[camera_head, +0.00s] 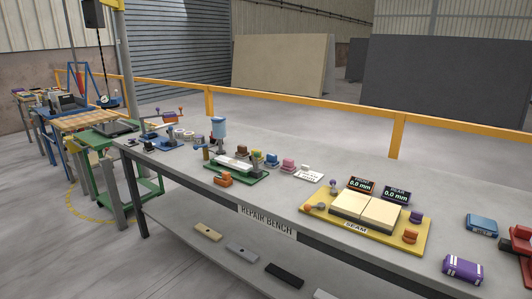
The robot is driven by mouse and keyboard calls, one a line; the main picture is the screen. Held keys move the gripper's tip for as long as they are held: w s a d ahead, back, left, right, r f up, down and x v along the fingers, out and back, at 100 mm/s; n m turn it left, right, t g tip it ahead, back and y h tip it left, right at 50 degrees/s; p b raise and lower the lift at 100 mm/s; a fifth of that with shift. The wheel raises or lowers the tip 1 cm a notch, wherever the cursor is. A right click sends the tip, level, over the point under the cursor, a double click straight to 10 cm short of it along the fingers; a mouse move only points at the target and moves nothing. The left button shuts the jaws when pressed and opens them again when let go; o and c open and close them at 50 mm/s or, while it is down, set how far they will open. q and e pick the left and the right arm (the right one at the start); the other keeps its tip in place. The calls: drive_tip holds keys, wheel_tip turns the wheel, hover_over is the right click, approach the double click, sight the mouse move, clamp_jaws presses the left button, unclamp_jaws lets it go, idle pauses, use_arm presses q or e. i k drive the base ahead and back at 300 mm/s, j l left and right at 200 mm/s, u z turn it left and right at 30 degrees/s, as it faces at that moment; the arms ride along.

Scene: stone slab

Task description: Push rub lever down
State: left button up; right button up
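No part labelled as the rub lever can be read. On the grey bench (290,219), a small blue-based device (165,144) stands at the left end, with arms and red, orange and purple ends above it. A green-based station (252,177) holds a white slab (235,162), and an orange piece (223,180) is at its front. A yellow station (410,240) marked SEAM holds two cream tiles (368,207), with small orange and grey knobs at its left and orange pieces at its right. I cannot tell which piece is the lever. Neither of my grippers is in view.
A blue-topped container (219,127) and several coloured pieces stand behind the green station. Blue (481,224) and purple (463,268) boxes lie at the right, by cut-off dark and red items. A lower shelf holds bars. A yellow rail (300,103) runs behind.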

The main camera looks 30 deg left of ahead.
sight(257, 155)
drive_tip(key=i+j, duration=0.1)
drive_tip(key=j, duration=0.45)
drive_tip(key=j+u, duration=0.1)
drive_tip(key=j, duration=0.4)
drive_tip(key=i+j, duration=0.15)
drive_tip(key=j, duration=0.35)
drive_tip(key=i+j, duration=0.1)
drive_tip(key=j, duration=0.45)
drive_tip(key=i+j+u, duration=0.1)
drive_tip(key=j, duration=0.4)
